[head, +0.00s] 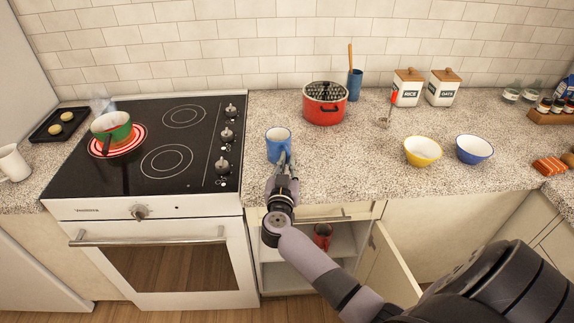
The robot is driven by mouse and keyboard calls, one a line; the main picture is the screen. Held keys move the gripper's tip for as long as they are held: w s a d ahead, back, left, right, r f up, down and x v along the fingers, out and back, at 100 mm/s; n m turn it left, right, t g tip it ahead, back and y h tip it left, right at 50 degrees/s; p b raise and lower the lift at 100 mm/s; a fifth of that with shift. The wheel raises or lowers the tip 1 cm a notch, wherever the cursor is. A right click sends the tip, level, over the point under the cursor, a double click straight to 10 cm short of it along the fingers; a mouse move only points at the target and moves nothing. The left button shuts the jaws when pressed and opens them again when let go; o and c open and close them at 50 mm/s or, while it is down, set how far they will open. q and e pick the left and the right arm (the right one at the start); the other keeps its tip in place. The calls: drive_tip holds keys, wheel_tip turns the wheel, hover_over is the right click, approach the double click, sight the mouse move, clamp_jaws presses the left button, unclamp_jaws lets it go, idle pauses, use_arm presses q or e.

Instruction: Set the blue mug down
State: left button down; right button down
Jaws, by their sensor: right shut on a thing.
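The blue mug (278,142) is upright at the left end of the speckled countertop (340,155), just right of the stove. My right gripper (284,160) is shut on its near side, its fingers pointing away from me. I cannot tell whether the mug's base touches the counter, as the gripper hides part of it. My left gripper is not in view.
A black cooktop (160,140) with a steaming pot (112,128) on a glowing burner is at left. A red pot (325,103), yellow bowl (422,151) and blue bowl (473,149) stand on the counter. Below, a cabinet door (390,275) hangs open, a red mug (322,235) inside.

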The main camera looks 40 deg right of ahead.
drive_tip(key=shift+r, duration=0.15)
drive_tip(key=c, duration=2.2)
unclamp_jaws()
drive_tip(key=shift+f, duration=0.2)
drive_tip(key=o, duration=0.5)
drive_tip(key=shift+s+a+r, duration=0.1)
drive_tip(key=shift+a+r, duration=0.05)
drive_tip(key=v, duration=1.1)
drive_tip(key=shift+s+a, duration=0.3)
